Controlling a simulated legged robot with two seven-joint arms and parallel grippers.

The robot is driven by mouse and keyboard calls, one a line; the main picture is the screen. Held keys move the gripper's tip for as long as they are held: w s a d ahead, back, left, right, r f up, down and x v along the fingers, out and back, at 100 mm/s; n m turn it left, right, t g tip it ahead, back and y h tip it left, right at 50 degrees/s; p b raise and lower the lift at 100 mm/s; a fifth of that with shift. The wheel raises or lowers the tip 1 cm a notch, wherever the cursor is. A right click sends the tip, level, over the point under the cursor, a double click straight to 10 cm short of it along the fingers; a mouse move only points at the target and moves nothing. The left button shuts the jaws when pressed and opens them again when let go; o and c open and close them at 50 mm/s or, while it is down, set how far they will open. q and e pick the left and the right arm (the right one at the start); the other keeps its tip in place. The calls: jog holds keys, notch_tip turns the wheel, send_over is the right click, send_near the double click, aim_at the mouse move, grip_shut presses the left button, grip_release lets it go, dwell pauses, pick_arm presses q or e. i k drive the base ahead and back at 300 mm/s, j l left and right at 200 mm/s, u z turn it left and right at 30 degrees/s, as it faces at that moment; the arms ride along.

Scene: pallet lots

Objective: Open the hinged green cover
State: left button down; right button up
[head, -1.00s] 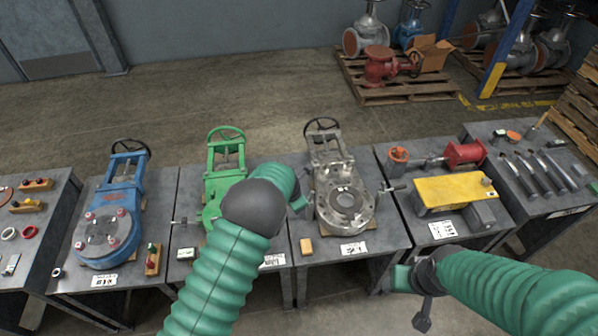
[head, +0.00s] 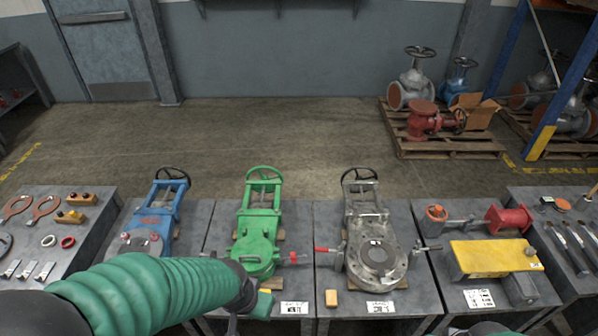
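The green valve (head: 262,222) stands on a grey table near the middle of the head view, with a black handwheel at its far end. Its round green cover (head: 253,254) lies flat over the near end of the body and looks closed. A small red-handled fitting (head: 293,258) sticks out to the cover's right. My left gripper (head: 250,310) is just in front of the cover, near the table's front edge. It seems apart from the cover; its fingers are partly hidden and their opening is unclear. Only a sliver of my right arm shows at the bottom edge; its gripper is out of view.
A blue valve (head: 160,220) stands to the left, partly behind my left arm. A grey valve (head: 376,250) with a red handle (head: 325,249) stands to the right.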

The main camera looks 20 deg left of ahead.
aim_at(254, 252)
jog(key=i+j+u, duration=0.15)
jog(key=j+u, duration=0.2)
jog(key=i+j+u, duration=0.15)
jog(key=j+u, duration=0.2)
jog(key=i+j+u, duration=0.2)
jog(key=u, duration=0.15)
